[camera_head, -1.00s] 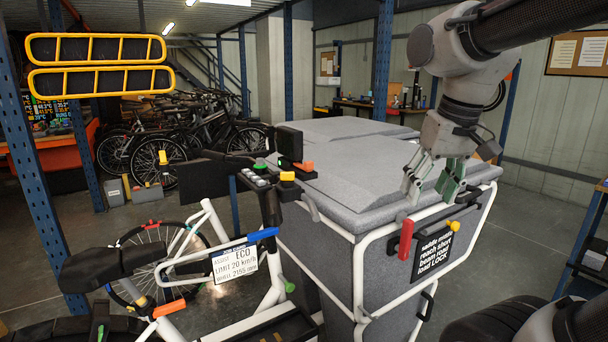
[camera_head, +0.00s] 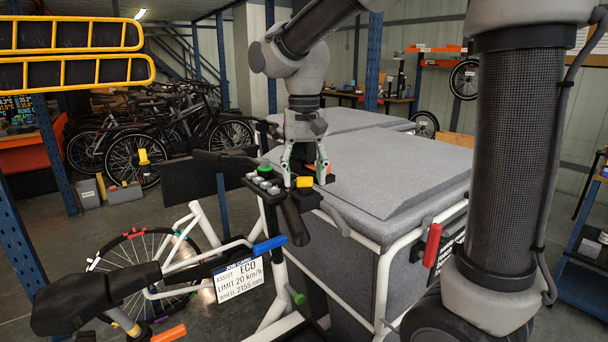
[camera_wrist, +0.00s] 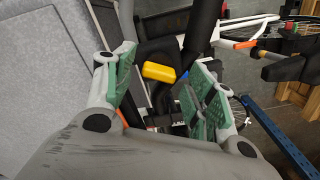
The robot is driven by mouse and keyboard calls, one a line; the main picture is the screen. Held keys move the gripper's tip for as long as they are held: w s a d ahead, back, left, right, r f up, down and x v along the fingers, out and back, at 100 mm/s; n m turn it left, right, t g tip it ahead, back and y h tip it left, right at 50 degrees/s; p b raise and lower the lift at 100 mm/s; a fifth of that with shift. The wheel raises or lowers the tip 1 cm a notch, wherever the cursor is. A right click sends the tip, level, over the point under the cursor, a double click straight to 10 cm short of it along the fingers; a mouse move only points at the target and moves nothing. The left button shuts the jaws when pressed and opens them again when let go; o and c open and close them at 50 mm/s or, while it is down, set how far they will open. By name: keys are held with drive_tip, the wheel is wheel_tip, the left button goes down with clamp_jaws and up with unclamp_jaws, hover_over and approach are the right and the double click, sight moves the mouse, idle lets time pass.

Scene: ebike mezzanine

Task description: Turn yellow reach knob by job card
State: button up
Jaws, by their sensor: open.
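A yellow block-shaped knob (camera_head: 304,182) is on the bike's dark handlebar area, beside a cluster of round grey buttons. My gripper (camera_head: 304,169) is open just above and behind it, fingers pointing down. In the wrist view the yellow knob (camera_wrist: 159,72) shows between the two open green-padded fingers (camera_wrist: 163,88), nearer the left one; I cannot tell its depth, and no contact shows. A white job card (camera_head: 238,279) with assist, limit and wheel lines hangs on the frame below left. A dark lettered card (camera_head: 447,248) at the right is mostly hidden by my arm.
A grey padded cargo box (camera_head: 400,185) with white rails stands right of the handlebar. Parked bikes (camera_head: 150,135) are behind.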

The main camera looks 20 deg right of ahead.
drive_tip(key=shift+f, duration=0.3)
drive_tip(key=shift+c, duration=0.2)
drive_tip(key=c, duration=1)
drive_tip(key=shift+n, duration=0.4)
drive_tip(key=n, duration=0.5)
drive_tip(key=shift+n, duration=0.3)
drive_tip(key=n, duration=0.5)
drive_tip(key=shift+n, duration=0.4)
